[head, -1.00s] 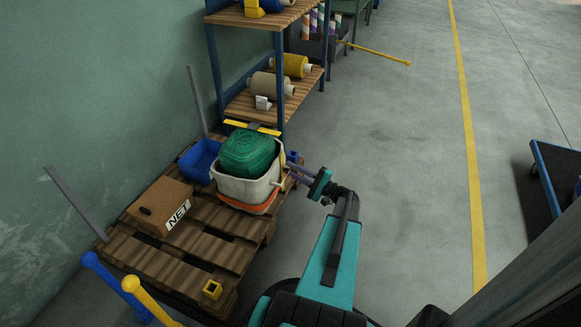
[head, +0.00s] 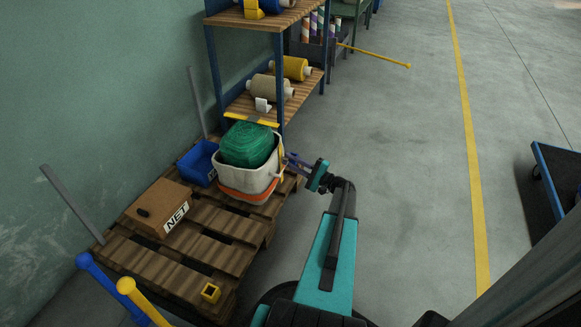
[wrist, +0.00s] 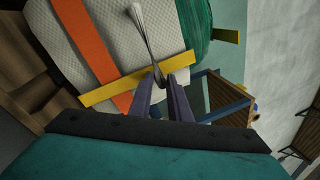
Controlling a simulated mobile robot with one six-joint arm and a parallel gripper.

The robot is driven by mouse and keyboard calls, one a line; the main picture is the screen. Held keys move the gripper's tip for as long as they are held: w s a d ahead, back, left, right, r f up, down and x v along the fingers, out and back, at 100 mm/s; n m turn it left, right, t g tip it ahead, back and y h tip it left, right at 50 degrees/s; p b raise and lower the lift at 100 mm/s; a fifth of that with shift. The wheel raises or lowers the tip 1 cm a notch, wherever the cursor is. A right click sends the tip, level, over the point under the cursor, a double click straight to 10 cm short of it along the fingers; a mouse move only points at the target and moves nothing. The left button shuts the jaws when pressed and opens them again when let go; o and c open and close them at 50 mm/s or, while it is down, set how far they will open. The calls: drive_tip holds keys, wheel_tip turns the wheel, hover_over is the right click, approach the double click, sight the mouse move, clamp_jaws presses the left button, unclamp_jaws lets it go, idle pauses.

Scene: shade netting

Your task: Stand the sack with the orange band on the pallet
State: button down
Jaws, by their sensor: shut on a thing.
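The sack (head: 262,178) is off-white with an orange band (head: 245,196) near its bottom and a green netting bundle (head: 247,145) in its top. It is at the right far corner of the wooden pallet (head: 180,262), leaning a little in the picture. I cannot tell whether its base touches the boards. My gripper (head: 288,159) is at the sack's right side. In the wrist view, my gripper (wrist: 163,82) is shut on a pale strap (wrist: 148,42) on the sack's white side, by a yellow strip (wrist: 135,80). The sack's underside is hidden.
A brown box marked NET (head: 157,208) and a blue bin (head: 199,161) stand on the pallet. A shelf rack (head: 279,80) with spools stands behind.

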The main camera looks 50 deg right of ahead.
drive_tip(key=shift+w+d, duration=0.3)
drive_tip(key=shift+d, duration=0.15)
drive_tip(key=shift+w+f+b, duration=0.1)
drive_tip(key=shift+f+b, duration=1.1)
drive_tip(key=shift+f, duration=0.5)
drive_tip(key=c, duration=1.7)
unclamp_jaws()
drive_tip(key=shift+f, duration=0.15)
drive_tip(key=shift+o, duration=0.2)
drive_tip(key=p+v, duration=0.3)
drive_tip(key=v, duration=0.9)
drive_tip(key=shift+p, duration=0.3)
